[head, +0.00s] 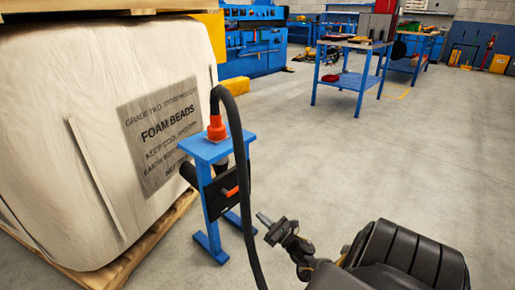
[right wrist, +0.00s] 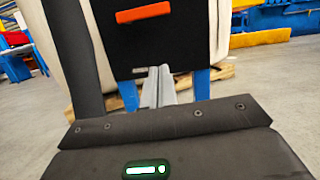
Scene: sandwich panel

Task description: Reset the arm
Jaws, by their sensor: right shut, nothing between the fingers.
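My right arm comes in from the lower right of the head view. Its gripper (head: 264,219) points up and left, and its fingers are together with nothing between them. In the right wrist view the shut fingers (right wrist: 157,84) stand upright in front of a black panel with an orange bar (right wrist: 143,13). The gripper is apart from the blue stand (head: 206,153), which is to its left in the head view. My left gripper is not in view.
A black hose (head: 246,190) arches from an orange fitting (head: 216,128) on the stand and hangs close to my right gripper. A large foam beads bag (head: 60,120) sits on a wooden pallet (head: 135,252) at left. Floor right of the stand is clear; blue tables (head: 349,80) stand farther back.

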